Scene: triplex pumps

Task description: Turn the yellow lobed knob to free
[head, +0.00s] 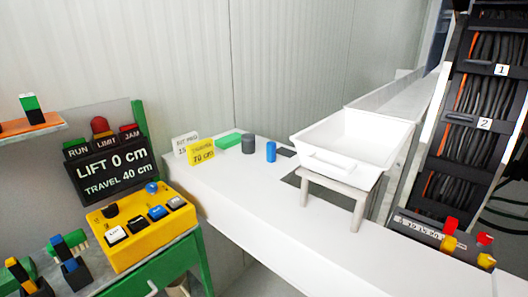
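Two small yellow knobs (448,243) sit low on the right, at the front of a dark grey panel (421,230) below the cable rack. The second yellow knob (486,261) is to the right of the first. A red knob or cap (451,224) is just above the first, and another red one (485,239) is above the second. The shapes are too small to tell which is lobed or which way either is turned. The panel's markings are unreadable. Neither of my grippers is in view.
A white bench (290,246) crosses the middle, with a white tray (350,142) on a stand. Left are a yellow control box (129,239), a sign reading "LIFT 0 cm, TRAVEL 40 cm" (113,172), and blue and yellow-topped black parts (69,265). A cable rack (480,110) rises at right.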

